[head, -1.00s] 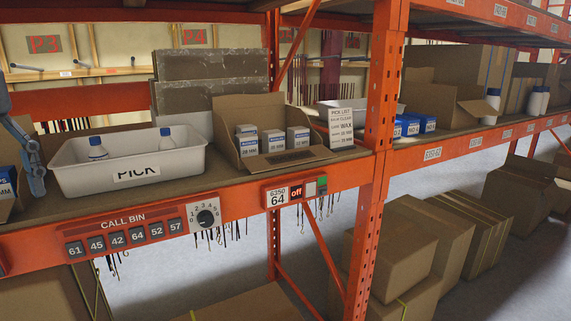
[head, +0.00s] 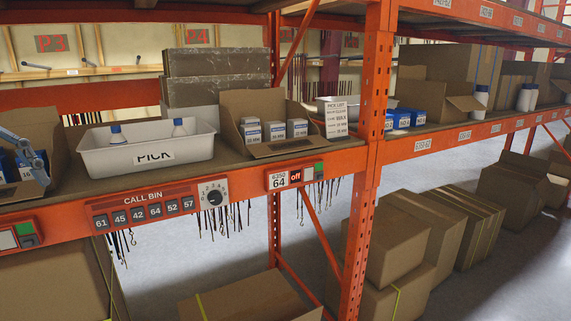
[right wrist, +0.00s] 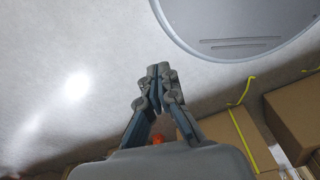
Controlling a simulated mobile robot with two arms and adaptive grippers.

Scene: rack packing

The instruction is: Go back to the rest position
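My left gripper (head: 40,168) shows at the left edge of the head view, in front of an open carton with blue-and-white boxes, left of the white PICK bin (head: 200,152). Whether its fingers are open cannot be made out. The bin stands on the shelf and holds two white bottles with blue caps (head: 117,134). My right gripper (right wrist: 158,80) shows only in the right wrist view. Its fingertips are together with nothing between them, over the pale floor.
An open carton (head: 236,105) with small white-and-blue boxes stands right of the bin. The orange rack upright (head: 367,190) and shelf beam run close in front. Large cardboard boxes (head: 400,238) stand on the floor at lower right. The floor (head: 240,260) beneath the shelf is partly clear.

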